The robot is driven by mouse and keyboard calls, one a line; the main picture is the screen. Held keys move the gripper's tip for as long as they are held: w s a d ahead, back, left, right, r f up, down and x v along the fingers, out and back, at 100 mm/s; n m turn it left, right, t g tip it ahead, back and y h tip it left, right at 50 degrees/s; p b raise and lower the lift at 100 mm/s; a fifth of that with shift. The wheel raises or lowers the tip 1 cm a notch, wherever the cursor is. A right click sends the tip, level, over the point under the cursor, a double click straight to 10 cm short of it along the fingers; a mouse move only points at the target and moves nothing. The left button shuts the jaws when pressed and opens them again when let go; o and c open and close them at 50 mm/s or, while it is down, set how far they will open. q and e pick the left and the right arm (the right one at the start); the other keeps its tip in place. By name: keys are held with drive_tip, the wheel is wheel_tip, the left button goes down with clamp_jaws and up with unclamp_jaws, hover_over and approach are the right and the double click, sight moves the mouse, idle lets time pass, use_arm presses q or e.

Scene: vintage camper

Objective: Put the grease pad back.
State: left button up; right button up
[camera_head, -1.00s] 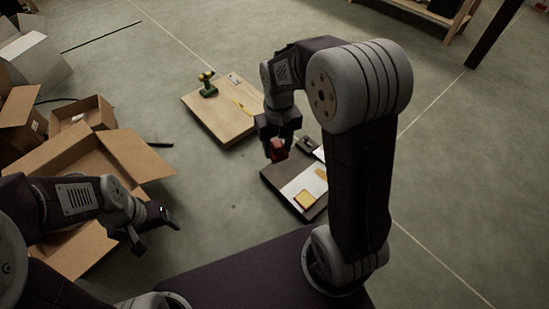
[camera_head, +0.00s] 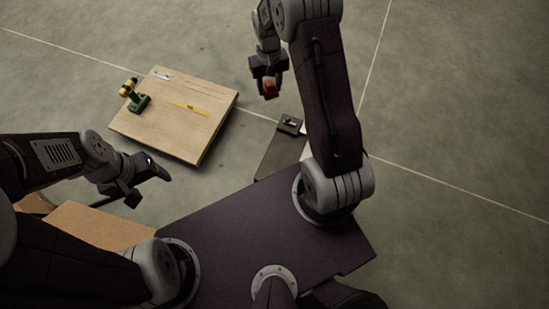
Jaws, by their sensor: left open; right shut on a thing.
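A small red thing (camera_head: 270,89), perhaps the grease pad, is in my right gripper (camera_head: 268,84). That gripper is shut on it and points down, seen against bare floor between the wooden board (camera_head: 180,128) and the dark board (camera_head: 274,160). The height of the red thing above the floor is hard to tell. My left gripper (camera_head: 150,183) is open and empty, below and to the left of the wooden board in the picture. My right arm and base hide much of the dark board.
A small black thing (camera_head: 290,124) lies at the dark board's far end. Cardboard (camera_head: 95,225) shows at lower left. Floor is clear at right and back.

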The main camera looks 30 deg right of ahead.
drive_tip(key=s+d+f+m+b, duration=0.1)
drive_tip(key=s+d+f+b, duration=0.3)
drive_tip(key=f, duration=0.9)
drive_tip(key=s+d+f+m+b, duration=0.25)
drive_tip(key=f+b, duration=0.25)
drive_tip(key=f, duration=0.7)
drive_tip(key=s+d+f+b, duration=0.3)
drive_tip(key=s+f+b, duration=0.15)
drive_tip(key=f, duration=0.85)
drive_tip(key=b, duration=0.9)
hover_over(275, 168)
drive_tip(key=f, duration=0.4)
drive_tip(key=d+f, duration=0.1)
drive_tip(key=f, duration=0.2)
drive_tip(key=shift+a+r, duration=0.1)
drive_tip(key=shift+a, duration=0.3)
wheel_tip(275, 168, down, 4)
drive_tip(key=b, duration=0.4)
drive_tip(key=shift+f, duration=0.25)
drive_tip(key=shift+r, duration=0.3)
drive_tip(key=shift+f, duration=0.25)
drive_tip(key=o, duration=1.2)
use_arm(q)
wheel_tip(275, 168, down, 28)
drive_tip(key=shift+w+f, duration=0.2)
drive_tip(key=shift+w, duration=0.05)
use_arm(e)
drive_tip(key=shift+r, duration=0.1)
